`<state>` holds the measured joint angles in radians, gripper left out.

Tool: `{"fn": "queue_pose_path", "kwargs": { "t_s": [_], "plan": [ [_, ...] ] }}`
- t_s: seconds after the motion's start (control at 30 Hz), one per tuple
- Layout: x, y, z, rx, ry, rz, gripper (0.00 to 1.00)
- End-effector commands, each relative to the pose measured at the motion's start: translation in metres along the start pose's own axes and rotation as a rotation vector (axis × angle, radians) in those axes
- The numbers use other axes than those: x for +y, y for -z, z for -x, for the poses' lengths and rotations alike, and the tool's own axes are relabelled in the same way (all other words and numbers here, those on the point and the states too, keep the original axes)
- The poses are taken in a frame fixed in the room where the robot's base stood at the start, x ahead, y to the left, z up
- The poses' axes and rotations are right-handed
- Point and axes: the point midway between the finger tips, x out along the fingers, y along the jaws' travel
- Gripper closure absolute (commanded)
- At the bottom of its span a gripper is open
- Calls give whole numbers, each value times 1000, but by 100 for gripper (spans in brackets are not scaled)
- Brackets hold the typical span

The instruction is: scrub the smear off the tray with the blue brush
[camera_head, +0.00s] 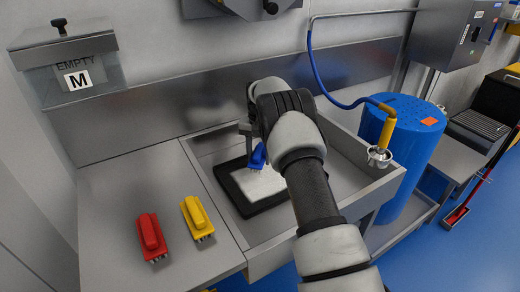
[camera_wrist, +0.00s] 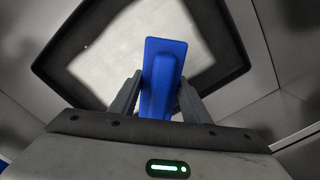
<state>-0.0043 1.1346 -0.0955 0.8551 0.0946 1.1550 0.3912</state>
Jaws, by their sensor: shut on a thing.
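My gripper (camera_wrist: 157,100) is shut on the blue brush (camera_wrist: 164,62), with a finger on each side of its handle. In the head view the blue brush (camera_head: 257,157) is above the tray, and my arm hides part of both. The tray (camera_head: 229,188) has a black rim and a pale inside and lies in the sink. It also shows in the wrist view (camera_wrist: 60,75). I cannot make out a clear smear on its visible surface. Whether the bristles touch the tray cannot be told.
A red brush (camera_head: 151,237) and a yellow brush (camera_head: 197,217) lie on the counter (camera_head: 110,205) left of the sink (camera_head: 345,182). A blue drum (camera_head: 415,130) and a yellow-handled sprayer (camera_head: 387,128) stand at the right.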

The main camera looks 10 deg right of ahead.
Motion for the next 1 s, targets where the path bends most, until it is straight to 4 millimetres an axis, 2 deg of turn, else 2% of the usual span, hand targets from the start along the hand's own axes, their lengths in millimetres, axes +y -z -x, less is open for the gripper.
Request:
{"fn": "queue_pose_path", "kwargs": {
  "t_s": [0.1, 0.3, 1.0],
  "plan": [
    [2, -1, 14, 0, 0, 0, 78],
    [6, -2, 28, 0, 0, 1, 78],
    [10, -2, 30, 0, 0, 42, 78]
  ]
}}
